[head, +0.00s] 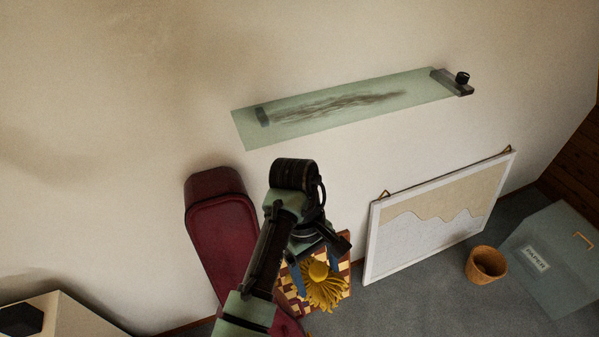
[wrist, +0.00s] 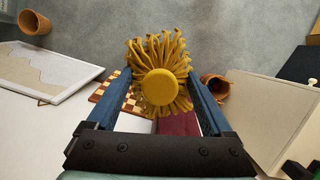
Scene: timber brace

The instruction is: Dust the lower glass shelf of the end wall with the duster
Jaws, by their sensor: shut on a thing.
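The glass shelf (head: 245,128) is a pale green pane on the end wall, with a dark grey streak of dust (head: 340,104) along its middle. Only one shelf shows in the head view. The duster (head: 322,286) has yellow strands and a round yellow cap. My gripper (head: 312,266) is shut on it below and in front of the shelf, apart from the glass. In the wrist view the duster (wrist: 160,80) sits between the blue fingers of my gripper (wrist: 160,95), strands fanned out. Its handle is hidden.
A dark red case (head: 222,235) leans on the wall behind my arm, beside a checkered board (head: 291,302). A white-framed picture (head: 440,225), a cork-coloured pot (head: 485,265) and a grey-green paper box (head: 560,255) stand right.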

